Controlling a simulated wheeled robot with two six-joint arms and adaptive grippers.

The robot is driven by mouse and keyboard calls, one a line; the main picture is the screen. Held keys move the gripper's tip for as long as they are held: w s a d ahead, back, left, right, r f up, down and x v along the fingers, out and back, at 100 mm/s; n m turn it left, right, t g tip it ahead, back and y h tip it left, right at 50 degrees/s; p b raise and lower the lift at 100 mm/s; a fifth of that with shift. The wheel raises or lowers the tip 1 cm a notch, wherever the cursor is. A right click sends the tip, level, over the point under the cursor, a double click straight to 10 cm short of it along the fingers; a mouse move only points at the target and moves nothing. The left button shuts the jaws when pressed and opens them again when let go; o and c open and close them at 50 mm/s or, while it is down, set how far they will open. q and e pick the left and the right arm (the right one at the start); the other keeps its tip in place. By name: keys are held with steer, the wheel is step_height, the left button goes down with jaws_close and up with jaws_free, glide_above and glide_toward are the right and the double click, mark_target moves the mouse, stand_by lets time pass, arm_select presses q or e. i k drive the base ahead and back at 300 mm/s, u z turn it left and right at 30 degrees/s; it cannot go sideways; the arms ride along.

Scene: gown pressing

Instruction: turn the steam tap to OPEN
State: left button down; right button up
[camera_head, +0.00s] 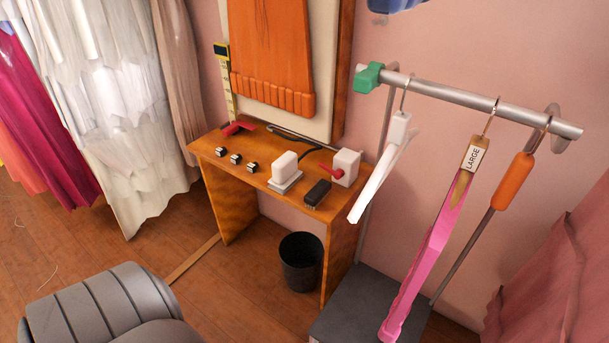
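A white box with a red lever (331,174) stands at the right end of a wooden table and looks like the steam tap (347,163). The lever sticks out from the box's left side toward the front left. Any OPEN or SHUT marking is too small to read. A dark cable or hose runs behind the box. Neither of my grippers shows in the view, so nothing of mine is seen touching the tap.
The wooden table (213,157) also holds a white iron-like block (285,166), a black brush-like block (317,192), several small dark-and-white pieces and a red item (238,128). A rail (480,112) with hangers stands close on the right. A black bin (301,262) sits beneath.

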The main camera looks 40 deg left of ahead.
mark_target(337, 174)
steer(key=k, duration=0.5)
steer(key=u, duration=1.5)
steer(key=i, duration=0.95)
steer(key=z, duration=1.1)
